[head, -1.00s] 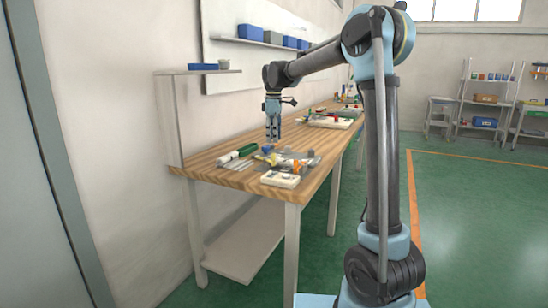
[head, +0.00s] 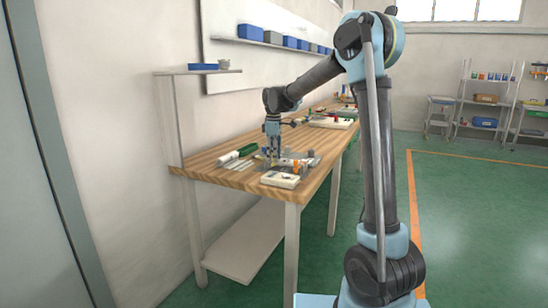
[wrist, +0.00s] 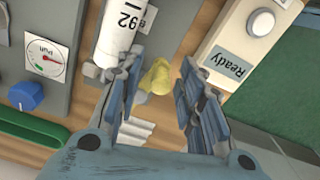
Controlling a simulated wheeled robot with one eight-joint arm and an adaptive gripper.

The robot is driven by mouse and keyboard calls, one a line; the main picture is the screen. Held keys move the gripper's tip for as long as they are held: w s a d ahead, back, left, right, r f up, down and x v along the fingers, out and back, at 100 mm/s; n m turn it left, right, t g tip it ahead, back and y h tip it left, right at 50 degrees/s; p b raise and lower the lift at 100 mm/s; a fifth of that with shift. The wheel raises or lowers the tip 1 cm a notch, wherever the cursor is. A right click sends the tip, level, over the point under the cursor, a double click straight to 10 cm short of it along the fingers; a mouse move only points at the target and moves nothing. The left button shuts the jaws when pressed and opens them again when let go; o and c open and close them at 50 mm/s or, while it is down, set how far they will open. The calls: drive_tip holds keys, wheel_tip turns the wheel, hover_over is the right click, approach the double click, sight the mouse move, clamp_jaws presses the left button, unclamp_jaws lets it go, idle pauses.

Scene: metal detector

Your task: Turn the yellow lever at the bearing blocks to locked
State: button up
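The yellow lever (wrist: 157,78) shows in the wrist view between the two fingers of my gripper (wrist: 158,88). The fingers stand apart on either side of it, with a gap to the right finger; whether the left finger touches it I cannot tell. A white cylinder marked "92" (wrist: 122,32) lies just beyond the lever. In the head view my gripper (head: 272,160) points down over the near part of the wooden bench, low among the parts. The lever is too small to make out there, and the bearing blocks are not clearly distinguishable.
A pale box labelled "Ready" with a white button (wrist: 262,22) lies to the right in the wrist view. A gauge (wrist: 45,57) and a blue knob (wrist: 26,96) are at left. A green bar (wrist: 30,125) lies below them. The wooden bench (head: 215,175) is bare at its near left corner.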

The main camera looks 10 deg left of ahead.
clamp_jaws()
drive_tip(key=shift+s+a+m, duration=0.15)
drive_tip(key=shift+m, duration=0.35)
drive_tip(key=shift+s+a+m, duration=0.2)
drive_tip(key=shift+m, duration=0.4)
drive_tip(key=shift+s+a+m, duration=0.15)
drive_tip(key=shift+m, duration=0.45)
drive_tip(key=m, duration=0.1)
drive_tip(key=a+m, duration=0.1)
drive_tip(key=m, duration=0.1)
drive_tip(key=shift+s+a+m, duration=0.15)
drive_tip(key=shift+s+m, duration=0.15)
drive_tip(key=shift+s, duration=0.05)
drive_tip(key=a+m, duration=0.1)
drive_tip(key=m, duration=0.3)
drive_tip(key=shift+s+a, duration=0.15)
drive_tip(key=shift+a, duration=0.25)
drive_tip(key=shift+a+m, duration=0.35)
drive_tip(key=shift+m, duration=0.65)
drive_tip(key=shift+a+m, duration=0.3)
drive_tip(key=shift+m, duration=0.7)
